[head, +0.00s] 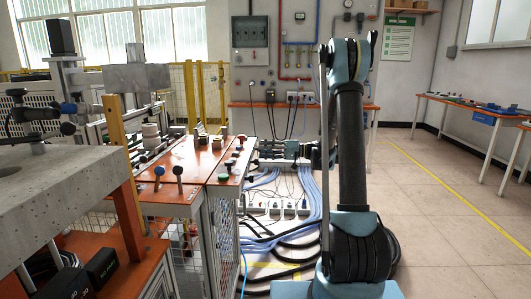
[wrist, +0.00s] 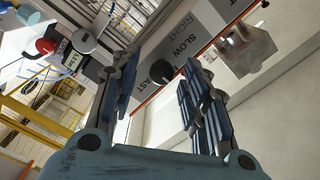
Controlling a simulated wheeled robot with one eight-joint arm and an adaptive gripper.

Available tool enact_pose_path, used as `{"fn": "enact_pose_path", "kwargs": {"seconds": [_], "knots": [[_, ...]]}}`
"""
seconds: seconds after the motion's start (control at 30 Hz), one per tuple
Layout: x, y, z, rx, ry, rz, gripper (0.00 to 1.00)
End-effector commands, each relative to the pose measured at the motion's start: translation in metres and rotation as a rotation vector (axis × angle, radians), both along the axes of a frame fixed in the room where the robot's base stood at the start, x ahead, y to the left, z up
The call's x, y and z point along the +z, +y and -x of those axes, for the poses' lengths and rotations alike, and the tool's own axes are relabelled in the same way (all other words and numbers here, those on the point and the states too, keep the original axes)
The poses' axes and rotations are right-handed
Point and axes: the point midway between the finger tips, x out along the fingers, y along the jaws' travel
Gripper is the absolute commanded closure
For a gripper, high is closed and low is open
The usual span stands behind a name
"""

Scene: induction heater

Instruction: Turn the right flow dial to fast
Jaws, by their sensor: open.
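In the wrist view, a dark round knob (wrist: 162,71) shows between my finger tips, beside a grey label plate (wrist: 184,40) reading "SLOW", "RIGHT" and a partly covered "FAST". I take this knob to be the right flow dial; its exact setting is unclear. My gripper (wrist: 160,62) is open, with one finger on each side of the knob in the picture. I see no clear contact with it. In the head view, several small knobs stand on an orange-topped bench (head: 185,157), but I cannot tell which one is this dial.
The wrist view also shows a grey round knob (wrist: 84,40), a red knob (wrist: 45,46) and a metal block (wrist: 245,50). In the head view, a concrete-grey table (head: 70,185) stands left, and cables (head: 310,200) lie on the floor. Floor at the right is clear.

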Motion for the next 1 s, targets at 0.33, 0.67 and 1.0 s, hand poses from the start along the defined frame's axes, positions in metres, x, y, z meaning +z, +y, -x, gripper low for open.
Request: {"fn": "enact_pose_path", "kwargs": {"seconds": [0.33,0.67,1.0], "knots": [[-0.0001,-0.0004,-0.0002,0.0,0.0,0.001,1.0],[-0.0009,-0.0006,-0.0005,-0.001,0.026,0.002,1.0],[-0.0014,-0.0008,-0.0007,-0.002,0.225,-0.004,1.0]]}}
